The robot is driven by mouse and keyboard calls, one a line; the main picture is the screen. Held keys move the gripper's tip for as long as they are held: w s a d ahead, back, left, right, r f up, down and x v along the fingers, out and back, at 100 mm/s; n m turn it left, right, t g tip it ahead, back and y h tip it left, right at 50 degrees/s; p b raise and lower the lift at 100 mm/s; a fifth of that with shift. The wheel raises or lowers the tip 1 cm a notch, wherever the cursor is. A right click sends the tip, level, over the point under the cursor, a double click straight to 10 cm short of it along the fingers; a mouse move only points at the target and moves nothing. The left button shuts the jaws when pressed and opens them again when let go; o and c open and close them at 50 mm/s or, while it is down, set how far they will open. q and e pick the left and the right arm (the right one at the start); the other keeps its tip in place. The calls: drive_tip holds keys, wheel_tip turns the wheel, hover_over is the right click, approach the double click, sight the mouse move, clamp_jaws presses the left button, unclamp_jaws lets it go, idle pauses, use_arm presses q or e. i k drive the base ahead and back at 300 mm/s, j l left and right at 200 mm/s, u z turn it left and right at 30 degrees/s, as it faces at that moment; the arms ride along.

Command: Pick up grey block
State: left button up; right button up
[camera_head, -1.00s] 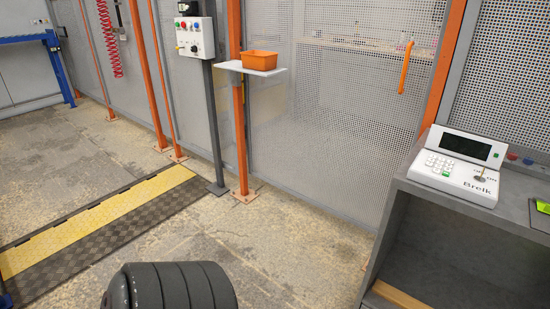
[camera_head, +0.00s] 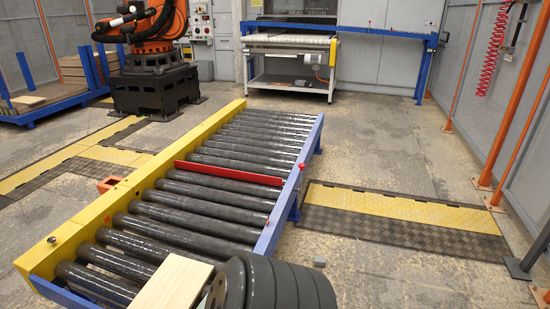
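A small grey block (camera_head: 319,261) lies on the concrete floor, to the right of the roller conveyor's near end. It is small in the picture, with open floor around its right side. Neither of my grippers shows, so I cannot tell where they are relative to it. A dark ribbed part at the bottom edge covers the area just left of and below the block.
A roller conveyor (camera_head: 265,235) with yellow and blue sides fills the middle, with a red bar (camera_head: 230,172) across it. A pale wooden board (camera_head: 173,284) shows at its near end. A yellow-black ramp (camera_head: 400,205) lies right. Floor between ramp and block is clear.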

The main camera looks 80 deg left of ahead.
sight(319, 262)
drive_tip(key=u, duration=2.3)
